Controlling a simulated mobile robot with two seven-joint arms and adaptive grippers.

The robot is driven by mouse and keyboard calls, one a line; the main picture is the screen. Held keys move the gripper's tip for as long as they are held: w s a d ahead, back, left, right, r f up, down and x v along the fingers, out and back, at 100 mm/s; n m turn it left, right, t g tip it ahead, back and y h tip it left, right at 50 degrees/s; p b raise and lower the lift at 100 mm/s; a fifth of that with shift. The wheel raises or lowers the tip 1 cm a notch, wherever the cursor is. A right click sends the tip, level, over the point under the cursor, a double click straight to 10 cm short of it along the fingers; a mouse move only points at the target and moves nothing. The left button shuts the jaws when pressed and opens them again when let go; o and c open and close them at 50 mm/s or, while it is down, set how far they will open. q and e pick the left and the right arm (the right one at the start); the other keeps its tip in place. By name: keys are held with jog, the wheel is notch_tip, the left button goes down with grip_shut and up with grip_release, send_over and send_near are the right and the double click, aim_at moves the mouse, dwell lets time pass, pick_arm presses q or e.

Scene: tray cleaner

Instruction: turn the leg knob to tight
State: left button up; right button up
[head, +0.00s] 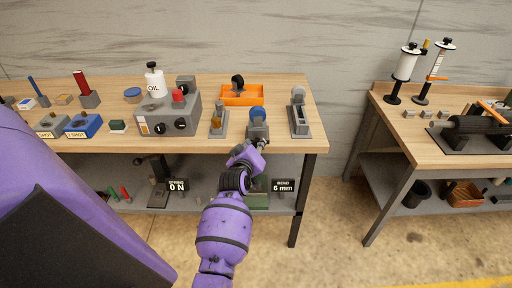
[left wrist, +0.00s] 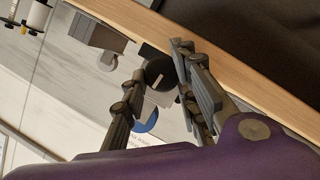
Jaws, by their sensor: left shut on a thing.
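In the head view my left gripper (head: 261,145) is at the table's front edge, by a grey fixture (head: 257,131) with a blue disc (head: 257,113). In the left wrist view its fingers (left wrist: 157,66) are on either side of a dark round knob (left wrist: 154,76) with a pale mark on its face, and are shut on it. I take this to be the leg knob. The blue disc also shows in the left wrist view (left wrist: 147,121), beyond the fingers. The gripper hides the knob in the head view. No tight mark is readable. My right gripper is not in view.
A grey stand (head: 299,119) is to the right and a small brass-topped stand (head: 218,123) to the left. An orange tray (head: 242,98) is behind. Signs read SPRING 0 N (head: 177,185) and BEND 6 mm (head: 283,186). A second bench (head: 398,127) is further right, across a gap.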

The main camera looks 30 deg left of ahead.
pick_arm(q)
jog(key=m+g+y+b, duration=0.1)
jog(key=m+y+b, duration=0.2)
jog(key=m, duration=0.2)
jog(key=d+f+m+g+y+b, duration=0.1)
jog(key=m+y+b, duration=0.2)
jog(key=m, duration=0.2)
jog(key=m+g+y+b, duration=0.2)
jog(key=m+y, duration=0.1)
jog(key=m, duration=0.3)
jog(key=shift+w+d+f+b, duration=0.15)
jog(key=shift+w+f+b, duration=0.05)
jog(key=shift+w+b, duration=0.2)
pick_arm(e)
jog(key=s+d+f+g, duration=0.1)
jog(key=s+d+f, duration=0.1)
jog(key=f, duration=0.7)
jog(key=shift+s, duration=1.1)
